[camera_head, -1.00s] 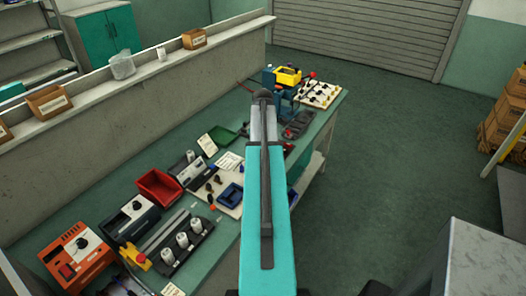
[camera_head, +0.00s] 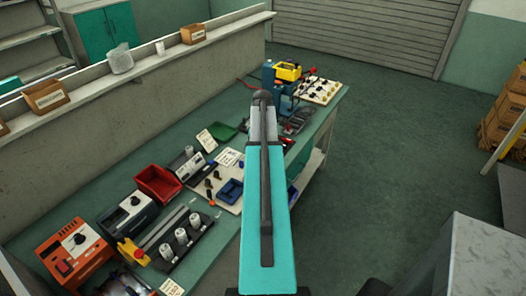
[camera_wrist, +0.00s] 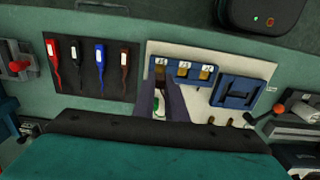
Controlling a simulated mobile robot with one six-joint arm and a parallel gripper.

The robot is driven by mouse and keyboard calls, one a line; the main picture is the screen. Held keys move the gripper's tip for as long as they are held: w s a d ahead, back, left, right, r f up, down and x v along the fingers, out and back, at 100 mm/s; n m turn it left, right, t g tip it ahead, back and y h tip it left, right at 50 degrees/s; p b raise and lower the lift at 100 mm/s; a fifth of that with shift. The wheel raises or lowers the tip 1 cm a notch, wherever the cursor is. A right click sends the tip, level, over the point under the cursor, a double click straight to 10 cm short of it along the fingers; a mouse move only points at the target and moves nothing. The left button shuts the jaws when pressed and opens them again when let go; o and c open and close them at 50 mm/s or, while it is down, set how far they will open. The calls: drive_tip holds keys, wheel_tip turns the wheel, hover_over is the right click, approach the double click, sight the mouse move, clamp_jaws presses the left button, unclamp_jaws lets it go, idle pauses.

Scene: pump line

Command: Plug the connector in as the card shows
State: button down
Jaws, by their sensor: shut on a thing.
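In the wrist view my gripper (camera_wrist: 167,85) points at a pale board (camera_wrist: 220,60). Its two dark fingers are close together around a small, mostly hidden thing with white and green parts (camera_wrist: 157,110), which I take to be the connector. The fingertips are just below a blue strip (camera_wrist: 184,70) with several white-labelled, brass-coloured places, near its left end. I cannot tell whether the held thing touches it. The gripper's end is hidden behind my arm in the head view. Pale cards (camera_head: 228,157) stand on the bench, but their print is unreadable.
In the wrist view a dark panel (camera_wrist: 90,88) left of the board carries red, black, blue and brown tagged leads. A blue bracket-like part (camera_wrist: 237,91) is right of the strip. A red-knobbed device (camera_wrist: 280,110) stands farther right. The bench (camera_head: 215,245) is crowded; the floor (camera_head: 390,150) at right is clear.

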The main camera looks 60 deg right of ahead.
drive_tip(key=shift+f+b, duration=0.45)
drive_tip(key=shift+f, duration=0.8)
drive_tip(key=shift+f, duration=0.7)
idle(1.7)
idle(0.5)
drive_tip(key=c, duration=2.1)
unclamp_jaws()
drive_tip(key=shift+r+p, duration=1.3)
drive_tip(key=shift+r, duration=1)
drive_tip(key=shift+o, duration=0.6)
drive_tip(key=o, duration=0.5)
drive_tip(key=shift+c, duration=0.2)
